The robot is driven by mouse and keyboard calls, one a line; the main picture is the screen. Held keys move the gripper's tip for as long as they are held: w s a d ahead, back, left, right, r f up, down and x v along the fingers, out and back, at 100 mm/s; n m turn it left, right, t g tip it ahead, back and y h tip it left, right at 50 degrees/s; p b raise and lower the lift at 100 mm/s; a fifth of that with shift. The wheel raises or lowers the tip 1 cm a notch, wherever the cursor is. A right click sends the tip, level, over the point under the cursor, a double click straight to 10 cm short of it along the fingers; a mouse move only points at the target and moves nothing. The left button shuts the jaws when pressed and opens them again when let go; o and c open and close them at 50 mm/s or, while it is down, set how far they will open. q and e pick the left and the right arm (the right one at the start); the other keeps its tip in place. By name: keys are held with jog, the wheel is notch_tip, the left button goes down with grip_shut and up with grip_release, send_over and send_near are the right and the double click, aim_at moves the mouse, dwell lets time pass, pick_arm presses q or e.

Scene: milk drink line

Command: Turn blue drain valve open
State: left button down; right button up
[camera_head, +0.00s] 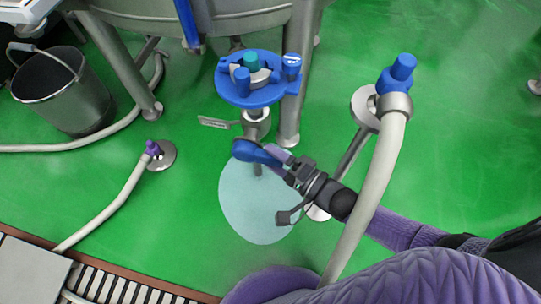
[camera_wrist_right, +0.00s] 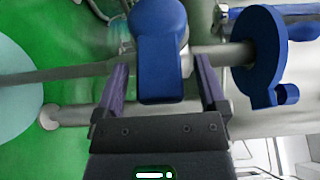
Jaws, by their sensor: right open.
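The blue drain valve handle (camera_head: 252,152) sits on the pipe below the tank, under a blue disc-shaped fitting (camera_head: 232,91). In the right wrist view the handle (camera_wrist_right: 160,70) is a rounded knob with a flat lever pointing toward my gripper. My right gripper (camera_head: 280,160) is at the handle's lever end. In the wrist view its two purple fingers (camera_wrist_right: 162,88) are open, one on each side of the lever, with a gap on both sides. The handle is partly hidden by the fingers in the head view. My left gripper is not in view.
A pale blue puddle (camera_head: 255,215) lies on the green floor under the valve. A hose (camera_head: 372,190) with a blue-capped end (camera_head: 398,75) stands right of my gripper. A grey bucket (camera_head: 62,90) and a purple-tipped hose (camera_head: 115,200) are at left. Tank legs (camera_head: 297,75) stand behind.

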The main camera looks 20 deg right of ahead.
jog(key=shift+w+a, duration=0.2)
jog(key=shift+w, duration=0.15)
grip_shut()
